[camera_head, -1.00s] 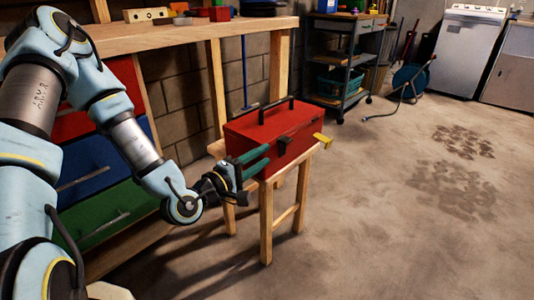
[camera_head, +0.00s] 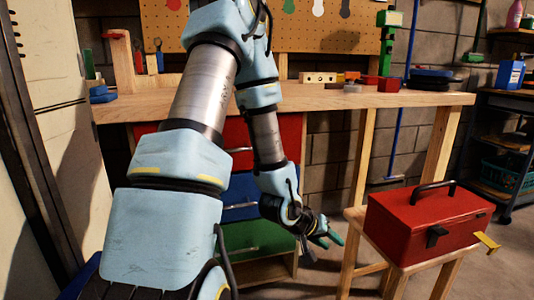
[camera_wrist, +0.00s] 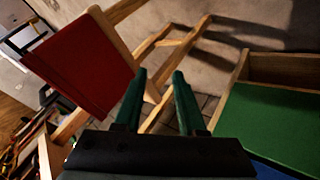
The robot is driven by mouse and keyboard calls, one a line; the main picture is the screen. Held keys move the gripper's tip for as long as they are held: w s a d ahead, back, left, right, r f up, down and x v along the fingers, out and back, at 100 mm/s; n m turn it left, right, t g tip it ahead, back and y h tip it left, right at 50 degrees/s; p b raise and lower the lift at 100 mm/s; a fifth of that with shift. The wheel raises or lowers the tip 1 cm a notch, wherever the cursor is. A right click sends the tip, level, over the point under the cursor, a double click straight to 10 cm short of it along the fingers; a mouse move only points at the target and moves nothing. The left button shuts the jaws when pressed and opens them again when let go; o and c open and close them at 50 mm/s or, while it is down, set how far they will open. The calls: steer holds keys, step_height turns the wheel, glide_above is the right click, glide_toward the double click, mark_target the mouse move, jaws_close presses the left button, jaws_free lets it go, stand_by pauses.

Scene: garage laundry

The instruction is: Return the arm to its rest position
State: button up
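My gripper (camera_head: 330,236) hangs at the end of my bent arm, left of the red toolbox (camera_head: 420,225) and in front of the drawers, clear of both in the head view. In the wrist view my gripper (camera_wrist: 157,85) shows two green fingers held apart with nothing between them. The toolbox, lid shut and black handle up, sits on a small wooden stool (camera_head: 355,215). A red side, likely the toolbox (camera_wrist: 80,65), shows at upper left in the wrist view.
A wooden workbench (camera_head: 290,103) runs behind my arm, with red, blue and green drawers (camera_head: 262,238) under it. A metal cabinet (camera_head: 65,110) stands at far left. A shelf cart (camera_head: 505,150) is at right. A yellow piece (camera_head: 487,242) sticks out by the toolbox.

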steer(key=w+a+r+y, duration=0.2)
steer(key=a+r+y, duration=0.15)
steer(key=a, duration=0.65)
steer(key=s+a+r+n+g+y, duration=0.1)
steer(key=s+a+r+y, duration=0.2)
steer(key=a, duration=0.4)
steer(key=s+a+r+g+y, duration=0.1)
steer(key=s+a+r+g, duration=0.1)
steer(key=s+a+r, duration=0.3)
step_height(320, 180, up, 27)
steer(key=w+a+p, duration=0.1)
steer(key=p, duration=2.6)
steer(key=shift+a, duration=0.2)
